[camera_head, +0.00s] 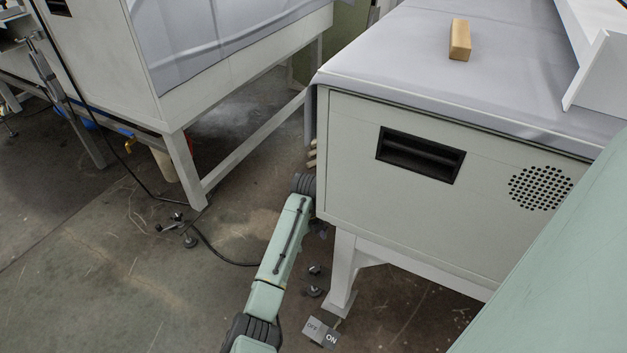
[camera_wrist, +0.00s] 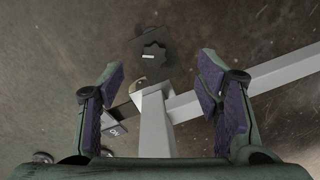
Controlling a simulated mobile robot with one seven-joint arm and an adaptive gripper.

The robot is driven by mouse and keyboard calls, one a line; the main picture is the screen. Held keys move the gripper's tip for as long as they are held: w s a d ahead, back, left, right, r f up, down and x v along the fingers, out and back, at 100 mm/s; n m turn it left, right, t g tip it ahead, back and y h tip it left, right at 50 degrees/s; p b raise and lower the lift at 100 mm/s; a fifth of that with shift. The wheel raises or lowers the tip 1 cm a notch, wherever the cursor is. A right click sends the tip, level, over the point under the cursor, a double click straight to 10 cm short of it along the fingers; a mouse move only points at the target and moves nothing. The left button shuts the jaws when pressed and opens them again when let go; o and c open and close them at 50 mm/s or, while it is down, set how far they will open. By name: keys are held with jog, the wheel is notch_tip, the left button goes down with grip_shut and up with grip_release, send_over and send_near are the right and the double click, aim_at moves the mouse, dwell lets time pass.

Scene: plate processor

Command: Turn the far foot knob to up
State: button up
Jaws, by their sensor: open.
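In the wrist view a dark, lobed foot knob (camera_wrist: 153,52) with a small light mark sits low by the floor, ahead of my gripper. My gripper (camera_wrist: 161,75) is open, with its purple-padded fingers spread left and right and nothing between the tips. The knob appears between and beyond the fingertips, apart from them. A grey leg (camera_wrist: 155,125) stands between the fingers in this view. In the head view my gripper is hidden behind the machine cabinet (camera_head: 420,205). Small dark foot parts (camera_head: 314,291) show on the floor near its front leg.
A pale crossbar (camera_wrist: 250,80) runs right from the leg. An OFF/ON plate (camera_head: 319,332) sits near the front leg (camera_head: 343,265). Another machine (camera_head: 200,95) with a dark foot (camera_head: 187,238) stands left. A black cable crosses the floor. A wooden block (camera_head: 460,40) lies on top.

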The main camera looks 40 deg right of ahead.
aim_at(315, 267)
jog(key=shift+m+g+y, duration=0.3)
jog(key=shift+m+y, duration=0.1)
jog(key=shift+m, duration=0.2)
jog(key=f, duration=0.4)
jog(key=s+f+b, duration=0.1)
jog(key=f, duration=0.3)
jog(key=s+f+b, duration=0.1)
jog(key=f, duration=0.3)
jog(key=shift+s+f, duration=0.2)
jog(key=shift+f, duration=0.15)
jog(key=c, duration=1.2)
jog(key=shift+o, duration=0.2)
